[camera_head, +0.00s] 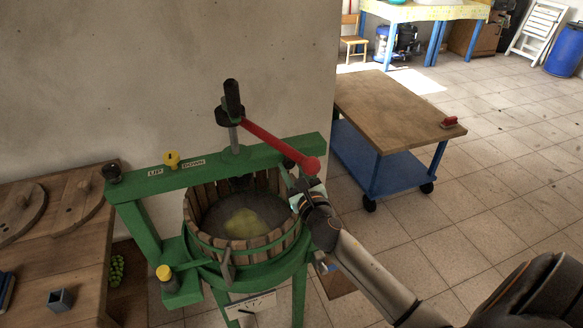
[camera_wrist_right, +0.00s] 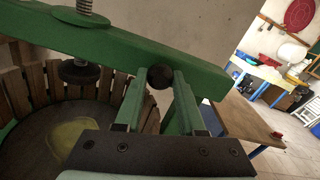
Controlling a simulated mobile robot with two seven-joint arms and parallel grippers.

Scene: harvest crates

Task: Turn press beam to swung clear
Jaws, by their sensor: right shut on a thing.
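The green press beam (camera_head: 215,168) lies across the top of the slatted wooden press basket (camera_head: 200,238), with "UP" and "DOWN" labels on it. A dark round knob (camera_wrist_right: 160,77) sits near the beam's right end. My right gripper (camera_head: 291,172) is at that end, its two fingers (camera_wrist_right: 158,100) closed around the knob. In the wrist view the beam (camera_wrist_right: 130,45) runs just behind the fingers. The screw with its red handle (camera_head: 270,145) stands up through the beam. Yellowish pulp shows in the basket under the beam. My left gripper is not in view.
A plain wall (camera_head: 150,70) stands close behind the press. A wooden table (camera_head: 80,260) with round boards is at the left. A wood-topped blue cart (camera_head: 390,105) stands to the right, a small red object on its corner. Tiled floor at the right is open.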

